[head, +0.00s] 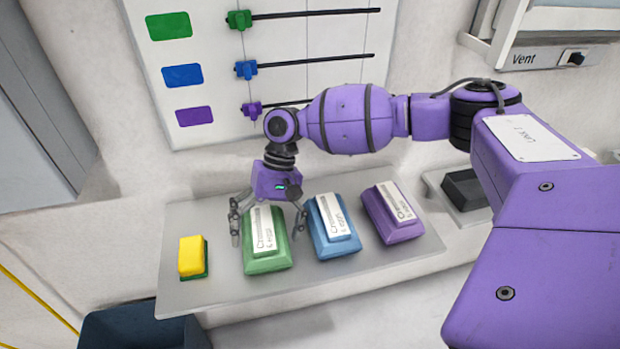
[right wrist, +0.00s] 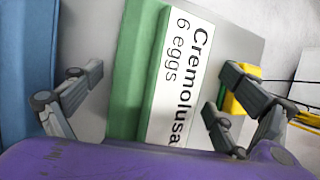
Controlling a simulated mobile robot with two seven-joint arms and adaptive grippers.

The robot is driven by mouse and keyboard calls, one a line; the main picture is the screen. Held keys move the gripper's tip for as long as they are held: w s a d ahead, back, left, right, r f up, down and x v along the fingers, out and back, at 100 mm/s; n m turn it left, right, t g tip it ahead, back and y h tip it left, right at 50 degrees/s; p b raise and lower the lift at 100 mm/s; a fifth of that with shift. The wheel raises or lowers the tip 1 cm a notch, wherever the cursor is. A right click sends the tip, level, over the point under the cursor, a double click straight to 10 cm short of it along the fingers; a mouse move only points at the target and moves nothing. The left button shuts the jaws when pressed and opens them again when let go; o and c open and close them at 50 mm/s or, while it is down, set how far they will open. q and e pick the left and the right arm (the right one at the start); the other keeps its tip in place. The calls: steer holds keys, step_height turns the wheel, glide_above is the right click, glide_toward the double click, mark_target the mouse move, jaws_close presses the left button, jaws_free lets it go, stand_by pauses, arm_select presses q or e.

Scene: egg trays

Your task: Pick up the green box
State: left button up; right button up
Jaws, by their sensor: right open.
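The green box (head: 267,262) is an egg box with a white label, on the grey shelf between a yellow and green sponge and the blue box. My right gripper (head: 267,228) is over it, open, with one finger on each side. In the right wrist view the green box (right wrist: 128,85) and its label, reading "Cremolusa 6 eggs", lie between the spread fingertips of the right gripper (right wrist: 150,95). I cannot tell whether the fingers touch the box. My left gripper does not show.
The blue box (head: 342,248) and purple box (head: 402,230) stand to the right on the shelf (head: 215,290). The sponge (head: 191,257) is to the left. A dark bin (head: 140,328) is below. A wall panel (head: 215,70) has coloured sliders. A black block (head: 465,188) sits further right.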

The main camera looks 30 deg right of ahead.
steer(key=c, duration=1.5)
steer(key=shift+c, duration=0.7)
steer(key=shift+r, duration=0.15)
